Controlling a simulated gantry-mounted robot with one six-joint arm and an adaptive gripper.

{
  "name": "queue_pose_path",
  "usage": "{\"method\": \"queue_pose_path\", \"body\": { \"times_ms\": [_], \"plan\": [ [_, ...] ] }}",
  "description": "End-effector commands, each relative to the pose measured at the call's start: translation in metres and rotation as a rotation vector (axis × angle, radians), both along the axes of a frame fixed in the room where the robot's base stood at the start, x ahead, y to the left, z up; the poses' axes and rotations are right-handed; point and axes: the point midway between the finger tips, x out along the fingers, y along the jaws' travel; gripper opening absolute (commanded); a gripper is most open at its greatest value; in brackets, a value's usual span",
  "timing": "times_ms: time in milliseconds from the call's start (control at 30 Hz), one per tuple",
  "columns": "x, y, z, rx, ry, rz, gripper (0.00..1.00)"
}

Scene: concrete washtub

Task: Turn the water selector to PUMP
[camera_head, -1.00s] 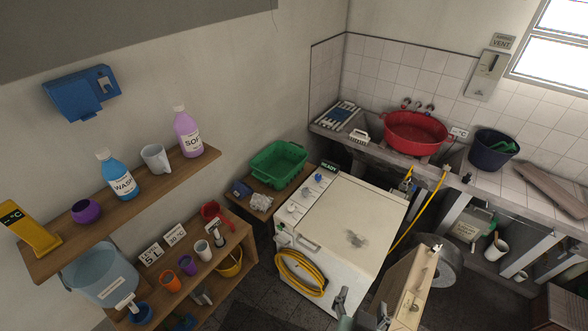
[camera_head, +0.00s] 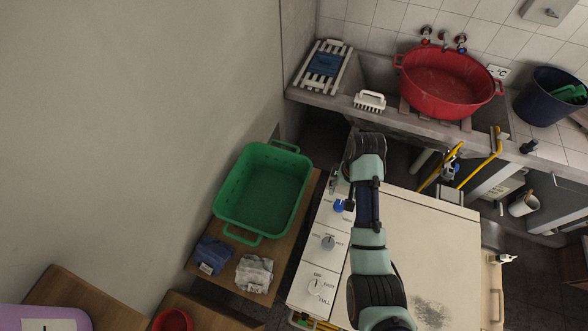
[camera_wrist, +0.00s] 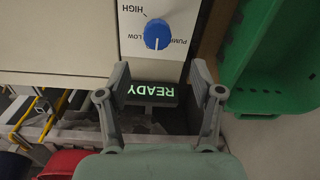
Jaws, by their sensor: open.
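The water selector is a blue round knob (camera_head: 340,205) on the white control panel of the machine (camera_head: 415,235). In the wrist view the knob (camera_wrist: 157,33) shows a white mark pointing down the picture, between the upside-down labels LOW on the left and PUMP on the right. HIGH stands at upper left. My gripper (camera_wrist: 160,78) is open and empty, its fingers spread either side of the lit READY sign (camera_wrist: 152,90). The knob lies just beyond the fingertips, not touched. In the head view my arm hides most of the gripper.
Two more dials (camera_head: 328,242) (camera_head: 315,287) sit along the same panel. A green basket (camera_head: 228,205) stands close beside the machine on a wooden stand with cloths (camera_head: 254,274). A concrete sink ledge with a red tub (camera_head: 447,82) and a white brush (camera_head: 369,101) lies behind.

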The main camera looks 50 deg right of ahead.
Motion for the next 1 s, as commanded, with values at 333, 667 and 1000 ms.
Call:
{"method": "queue_pose_path", "body": {
  "times_ms": [333, 667, 1000],
  "plan": [
    [-0.003, -0.001, -0.026, 0.01, 0.008, -0.009, 0.66],
    [-0.001, -0.001, -0.077, 0.008, 0.007, -0.008, 0.66],
    [-0.001, -0.001, -0.08, 0.008, 0.006, -0.008, 0.59]
  ]
}}
